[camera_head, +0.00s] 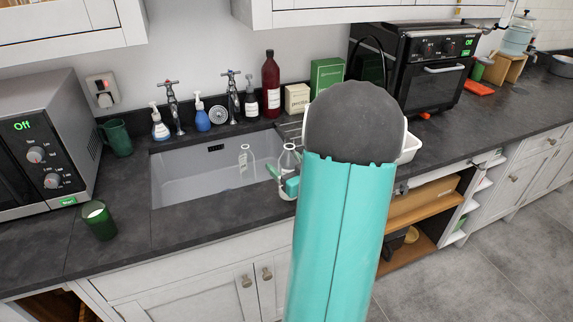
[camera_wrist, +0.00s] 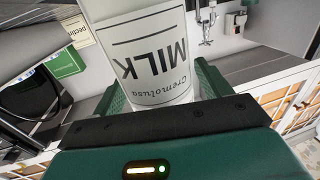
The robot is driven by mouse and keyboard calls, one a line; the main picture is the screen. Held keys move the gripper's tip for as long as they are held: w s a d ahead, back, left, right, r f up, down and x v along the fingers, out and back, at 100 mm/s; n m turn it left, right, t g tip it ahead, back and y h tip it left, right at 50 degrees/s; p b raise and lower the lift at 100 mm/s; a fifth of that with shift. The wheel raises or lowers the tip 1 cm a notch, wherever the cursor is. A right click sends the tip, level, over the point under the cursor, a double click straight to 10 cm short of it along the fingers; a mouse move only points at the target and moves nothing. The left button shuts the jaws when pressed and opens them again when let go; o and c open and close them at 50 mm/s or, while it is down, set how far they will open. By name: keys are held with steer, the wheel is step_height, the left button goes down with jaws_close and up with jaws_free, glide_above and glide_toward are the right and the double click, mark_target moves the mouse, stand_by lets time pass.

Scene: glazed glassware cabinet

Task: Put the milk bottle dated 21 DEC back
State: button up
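A milk bottle (camera_wrist: 155,55) fills the middle of the wrist view. Its white label reads "MILK" upside down in the picture; no date shows. My gripper (camera_wrist: 163,85) has a green finger on each side of the bottle, and both look pressed against it. In the head view, a clear bottle neck (camera_head: 288,158) rises beside my gripper (camera_head: 281,180) over the right end of the sink. My teal arm hides part of the gripper. Another clear glass bottle shape (camera_head: 246,160) shows at the sink, left of the gripper.
The sink (camera_head: 185,178) lies below the taps (camera_head: 173,105). Soap bottles, a red bottle (camera_head: 270,84) and boxes line the back. A microwave (camera_head: 42,140), a green mug (camera_head: 117,137) and a green cup (camera_head: 99,219) stand left. An oven (camera_head: 430,68) stands right.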

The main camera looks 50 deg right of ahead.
steer(key=shift+r, duration=0.15)
steer(key=v, duration=1.2)
steer(key=shift+a, duration=0.1)
